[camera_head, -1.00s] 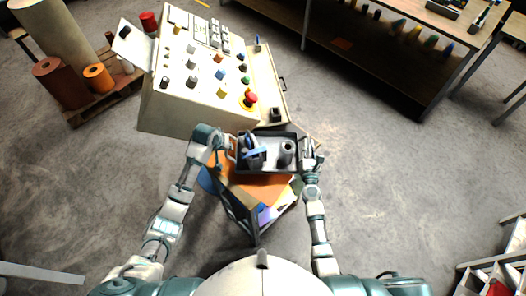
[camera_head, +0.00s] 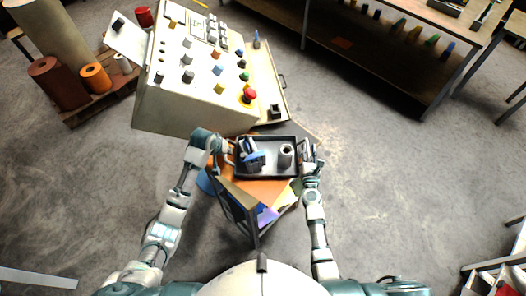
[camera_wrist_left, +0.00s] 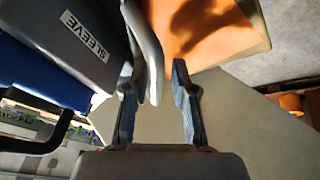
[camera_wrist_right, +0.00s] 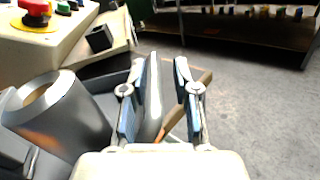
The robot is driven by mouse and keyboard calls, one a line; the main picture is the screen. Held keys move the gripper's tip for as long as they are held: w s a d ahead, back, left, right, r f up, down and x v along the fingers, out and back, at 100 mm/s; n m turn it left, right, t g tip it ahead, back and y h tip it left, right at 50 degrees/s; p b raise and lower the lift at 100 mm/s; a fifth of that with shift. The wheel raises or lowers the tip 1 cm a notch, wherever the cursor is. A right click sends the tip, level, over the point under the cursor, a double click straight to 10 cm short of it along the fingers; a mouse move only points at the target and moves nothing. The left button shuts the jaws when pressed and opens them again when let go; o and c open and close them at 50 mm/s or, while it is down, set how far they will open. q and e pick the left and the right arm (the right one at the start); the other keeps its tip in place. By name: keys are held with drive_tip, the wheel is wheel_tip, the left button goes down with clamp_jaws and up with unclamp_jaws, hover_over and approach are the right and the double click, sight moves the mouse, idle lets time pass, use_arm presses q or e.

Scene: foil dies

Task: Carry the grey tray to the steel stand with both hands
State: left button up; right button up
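The grey tray (camera_head: 268,178) is over the orange top of a small stand in front of me, with a handle at each end. It holds blue-and-dark parts (camera_head: 252,158) and a grey hollow cylinder (camera_head: 286,155). A "SLEEVE" label shows in the left wrist view (camera_wrist_left: 85,35). My left gripper (camera_wrist_left: 158,95) is open, with the left handle (camera_wrist_left: 146,45) between its fingers, nearer one finger. My right gripper (camera_wrist_right: 160,100) is open around the right handle (camera_wrist_right: 153,95), with a gap to one finger. I cannot tell whether the tray rests fully on the top.
The stand's orange top (camera_head: 255,192) has dark legs below. A control console (camera_head: 190,100) stands just beyond the tray. A workbench (camera_head: 390,50) is at the back right.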

use_arm(q)
drive_tip(key=shift+a+r, duration=0.1)
drive_tip(key=shift+a, duration=0.35)
use_arm(e)
drive_tip(key=shift+a+r, duration=0.2)
drive_tip(key=shift+a, duration=0.6)
use_arm(q)
drive_tip(key=shift+s+a+r, duration=0.1)
drive_tip(key=shift+a+r, duration=0.05)
drive_tip(key=shift+r, duration=0.1)
use_arm(e)
drive_tip(key=shift+a, duration=0.1)
drive_tip(key=shift+d, duration=0.4)
drive_tip(key=shift+f, duration=0.1)
drive_tip(key=shift+s, duration=0.25)
use_arm(q)
drive_tip(key=d+v, duration=0.1)
drive_tip(key=v, duration=0.6)
drive_tip(key=shift+a, duration=0.25)
use_arm(e)
drive_tip(key=s, duration=1.1)
drive_tip(key=shift+s+a, duration=0.15)
drive_tip(key=shift+s, duration=0.1)
use_arm(q)
drive_tip(key=shift+s+a, duration=0.1)
drive_tip(key=shift+a, duration=0.1)
use_arm(e)
drive_tip(key=shift+a, duration=0.2)
